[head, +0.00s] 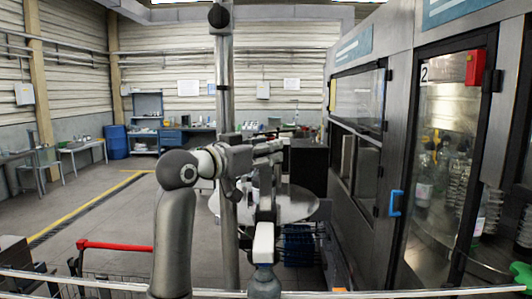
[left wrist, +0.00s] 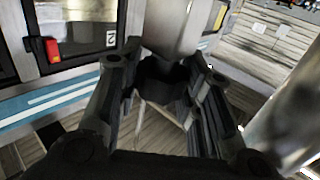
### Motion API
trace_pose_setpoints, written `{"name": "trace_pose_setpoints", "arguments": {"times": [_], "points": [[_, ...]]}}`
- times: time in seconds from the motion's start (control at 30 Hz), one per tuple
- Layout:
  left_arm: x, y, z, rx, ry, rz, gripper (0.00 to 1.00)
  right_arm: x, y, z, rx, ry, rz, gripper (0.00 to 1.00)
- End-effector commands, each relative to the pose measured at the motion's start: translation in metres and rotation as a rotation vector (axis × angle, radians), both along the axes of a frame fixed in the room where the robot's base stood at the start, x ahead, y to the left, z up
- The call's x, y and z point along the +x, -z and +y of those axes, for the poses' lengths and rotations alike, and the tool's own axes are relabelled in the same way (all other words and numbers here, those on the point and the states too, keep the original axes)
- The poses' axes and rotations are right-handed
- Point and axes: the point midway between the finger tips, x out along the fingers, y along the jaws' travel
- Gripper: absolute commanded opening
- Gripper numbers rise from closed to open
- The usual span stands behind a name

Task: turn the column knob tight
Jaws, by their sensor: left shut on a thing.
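The steel column (head: 225,120) stands upright in the middle of the head view. A black knob (left wrist: 163,80) sits between the fingers in the left wrist view, against a grey metal block (left wrist: 175,25). My left gripper (head: 268,152) is beside the column, to its right, and it also shows in the left wrist view (left wrist: 162,88). Its fingers are shut on the black knob, one on each side. In the head view the knob cannot be made out behind the gripper. My right gripper is not in view.
A round plate (head: 290,204) lies behind the column. A tall grey machine cabinet (head: 395,120) with glass doors and a blue handle (head: 395,203) fills the right side. A cart with a red handle (head: 115,246) stands at lower left. The floor at left is mostly open.

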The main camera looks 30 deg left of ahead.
Motion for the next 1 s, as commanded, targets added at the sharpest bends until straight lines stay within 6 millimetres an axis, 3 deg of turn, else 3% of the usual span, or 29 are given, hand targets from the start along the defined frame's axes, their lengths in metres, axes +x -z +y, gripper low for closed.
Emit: {"name": "trace_pose_setpoints", "arguments": {"times": [0.5,1.0], "points": [[0.0000,-0.0004,0.0019,0.000,0.257,-0.001,0.10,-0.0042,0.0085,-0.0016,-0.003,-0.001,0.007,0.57],[-0.0002,-0.0014,0.0015,0.000,0.290,-0.003,0.10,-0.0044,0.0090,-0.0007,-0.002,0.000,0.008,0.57]]}}
